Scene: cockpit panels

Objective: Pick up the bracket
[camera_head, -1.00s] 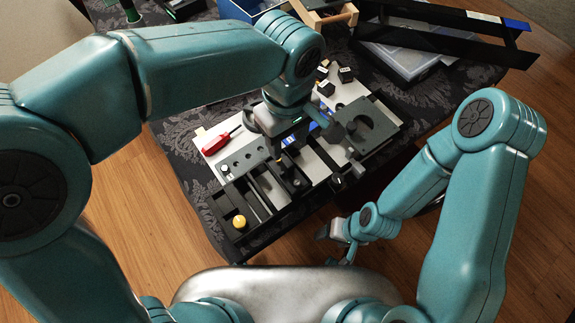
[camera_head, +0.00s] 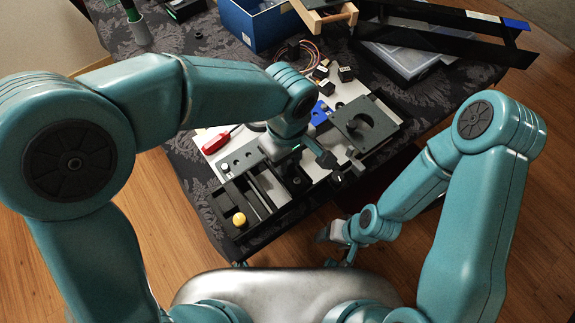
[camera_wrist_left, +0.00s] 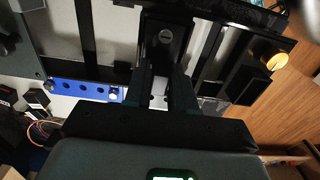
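My left gripper (camera_head: 312,168) is over the panel assembly on the table, partly hidden by its own wrist. In the left wrist view its two fingers (camera_wrist_left: 162,78) are apart, with a visible gap and nothing held between them. Just beyond the fingertips is a black part with a round knob (camera_wrist_left: 164,38). A blue strip with holes (camera_wrist_left: 84,90) lies to the left of the fingers; it also shows in the head view (camera_head: 319,113). I cannot tell which part is the bracket. My right gripper (camera_head: 337,240) hangs off the table's front edge, away from the parts; its opening is unclear.
A dark plate with a round post (camera_head: 366,126) sits at the panel's right. A red-handled tool (camera_head: 215,144) and a yellow knob (camera_head: 239,219) are at the left. A blue box (camera_head: 256,24), a clear case (camera_head: 405,60) and a black frame (camera_head: 440,42) stand behind.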

